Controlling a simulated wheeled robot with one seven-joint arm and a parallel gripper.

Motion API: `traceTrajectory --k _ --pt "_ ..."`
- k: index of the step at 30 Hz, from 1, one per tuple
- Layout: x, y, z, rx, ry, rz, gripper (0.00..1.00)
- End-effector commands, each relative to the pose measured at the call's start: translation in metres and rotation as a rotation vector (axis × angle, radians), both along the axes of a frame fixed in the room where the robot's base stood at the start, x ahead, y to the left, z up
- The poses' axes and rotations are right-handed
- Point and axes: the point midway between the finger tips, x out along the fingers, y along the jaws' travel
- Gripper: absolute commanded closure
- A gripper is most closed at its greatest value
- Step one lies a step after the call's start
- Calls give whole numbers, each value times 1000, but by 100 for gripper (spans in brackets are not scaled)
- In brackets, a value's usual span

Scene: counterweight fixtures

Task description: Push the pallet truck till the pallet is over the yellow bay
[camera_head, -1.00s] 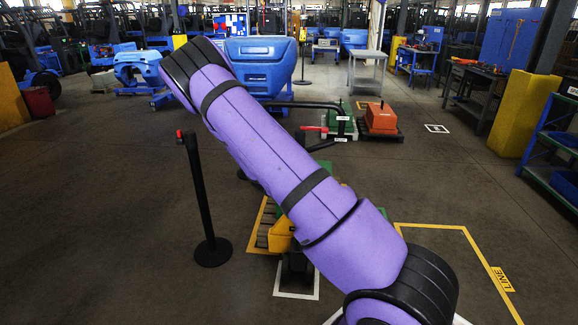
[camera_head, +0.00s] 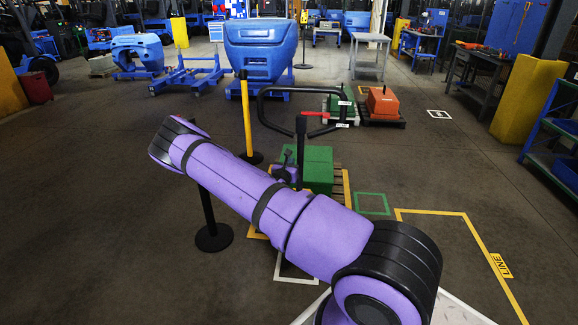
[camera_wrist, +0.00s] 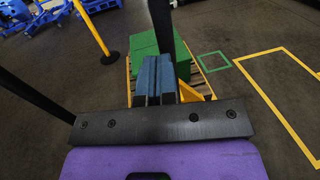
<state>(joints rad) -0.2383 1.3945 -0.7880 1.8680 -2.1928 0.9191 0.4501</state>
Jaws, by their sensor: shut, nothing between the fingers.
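The pallet (camera_head: 346,185) bears a green block (camera_head: 319,168) at the middle of the head view; both also show in the wrist view, the block (camera_wrist: 148,45) and the slats (camera_wrist: 210,62). The truck's black post (camera_head: 301,150) stands upright by the block, seemingly topped by a black loop handle (camera_head: 263,108). A yellow floor outline marked LINE (camera_head: 468,225), which looks like the yellow bay, lies right of the pallet, apart from it. My gripper (camera_wrist: 157,60) is shut and empty, close to the black post; contact cannot be told. In the head view my arm hides much of the truck.
A black post (camera_head: 207,215) stands left, a yellow post (camera_head: 246,115) behind it. A small green floor square (camera_head: 372,204) lies between pallet and yellow outline. An orange load (camera_head: 382,102) stands behind. A blue shelf (camera_head: 550,140) is at right. The floor inside the yellow outline looks clear.

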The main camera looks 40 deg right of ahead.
Motion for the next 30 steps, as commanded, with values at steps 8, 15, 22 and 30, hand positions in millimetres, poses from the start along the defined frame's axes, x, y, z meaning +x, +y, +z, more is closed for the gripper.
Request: traceTrajectory --k 8,15,22,30 --pt "25 -47 0 -1 0 -1 100" --pt "43 -76 0 0 0 1 100" --pt "49 -88 0 0 -1 0 100" --pt "49 -88 0 0 -1 0 100"
